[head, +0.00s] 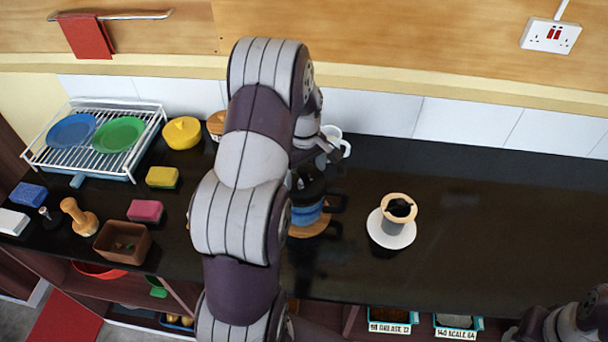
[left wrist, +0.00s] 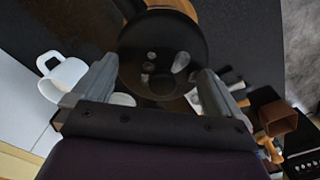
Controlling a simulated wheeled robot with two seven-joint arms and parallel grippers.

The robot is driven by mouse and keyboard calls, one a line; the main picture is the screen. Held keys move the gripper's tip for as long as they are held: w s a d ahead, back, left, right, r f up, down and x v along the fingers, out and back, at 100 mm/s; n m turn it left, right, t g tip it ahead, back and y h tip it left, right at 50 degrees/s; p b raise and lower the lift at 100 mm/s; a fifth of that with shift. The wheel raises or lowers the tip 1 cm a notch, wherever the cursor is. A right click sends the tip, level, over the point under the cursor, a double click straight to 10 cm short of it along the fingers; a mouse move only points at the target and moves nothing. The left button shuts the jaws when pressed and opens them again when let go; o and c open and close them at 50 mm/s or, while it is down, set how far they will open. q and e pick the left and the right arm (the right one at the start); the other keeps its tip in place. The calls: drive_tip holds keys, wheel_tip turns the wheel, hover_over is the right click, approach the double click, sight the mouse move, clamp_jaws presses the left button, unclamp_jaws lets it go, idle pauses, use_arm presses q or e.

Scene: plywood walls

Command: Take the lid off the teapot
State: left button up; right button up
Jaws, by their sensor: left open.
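A dark, round-topped pot with a blue side (head: 308,215), which I take to be the teapot, stands on a round wooden board (head: 312,229). A black handle or spout sticks out on its right. My arm covers much of its left side in the head view. In the left wrist view its dark round top (left wrist: 160,45) shows shiny spots; I cannot make out a lid knob. My left gripper (left wrist: 157,84) is open, its two fingers apart on either side of the near part of that top. Nothing is held. My right gripper is not visible, only part of my right arm.
A white mug (head: 336,141) stands close behind the pot. A coffee dripper (head: 398,207) on a white saucer (head: 384,236) stands to the right. A dish rack (head: 95,171), sponges and a brown box (head: 122,242) are at left. The right counter is clear.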

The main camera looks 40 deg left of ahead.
use_arm(q)
drive_tip(key=shift+s+a+r, duration=0.1)
drive_tip(key=shift+s+a, duration=0.15)
drive_tip(key=shift+s, duration=0.15)
drive_tip(key=c, duration=1.2)
drive_tip(key=shift+d, duration=0.1)
drive_tip(key=c, duration=0.5)
drive_tip(key=shift+w, duration=0.3)
clamp_jaws()
drive_tip(key=shift+s, duration=0.1)
